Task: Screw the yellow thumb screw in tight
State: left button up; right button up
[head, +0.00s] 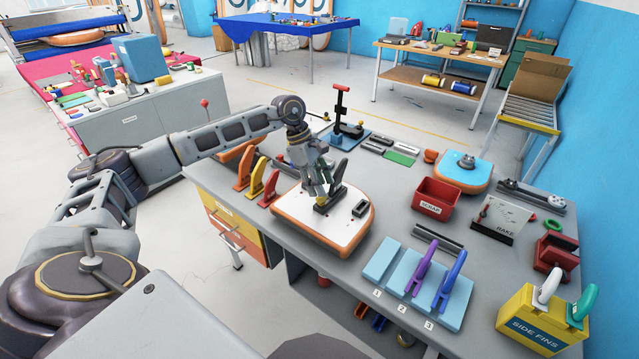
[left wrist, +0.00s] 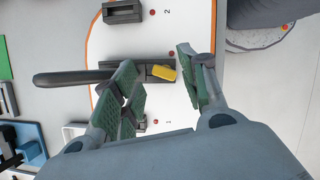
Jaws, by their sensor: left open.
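The yellow thumb screw (left wrist: 164,73) sits at one end of a dark box (left wrist: 140,70) on a white board with an orange rim (left wrist: 190,20). A black fin (left wrist: 70,78) reaches out from that box to the left. My left gripper (left wrist: 157,62) is open, with its green-padded fingers on either side of the screw and a visible gap to the right finger. In the head view my left gripper (head: 320,192) points down over the board (head: 335,230), hiding the screw. My right gripper is not in view.
A second dark box (head: 360,208) stands on the board. Orange and yellow fins (head: 256,182) stand left of it. A red bin (head: 436,198) stands to the right. A red-handled stand (head: 342,110) is behind.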

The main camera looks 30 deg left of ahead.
pick_arm(q)
jog(key=shift+s+n+t+b, duration=0.15)
jog(key=shift+n+t+b, duration=0.4)
jog(key=shift+n, duration=1.05)
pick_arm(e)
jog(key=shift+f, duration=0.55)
pick_arm(q)
jog(key=shift+n+y, duration=0.3)
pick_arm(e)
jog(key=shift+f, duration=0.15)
pick_arm(q)
jog(key=shift+s+n+t+y+b, duration=0.15)
jog(key=shift+n+t+b, duration=0.25)
jog(key=shift+n, duration=0.45)
jog(key=shift+w+n+t+y+b, duration=0.15)
jog(key=shift+n+t+b, duration=0.2)
jog(key=shift+n, duration=0.5)
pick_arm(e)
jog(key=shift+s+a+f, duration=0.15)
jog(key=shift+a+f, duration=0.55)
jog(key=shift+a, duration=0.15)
pick_arm(q)
jog(key=shift+s, duration=0.1)
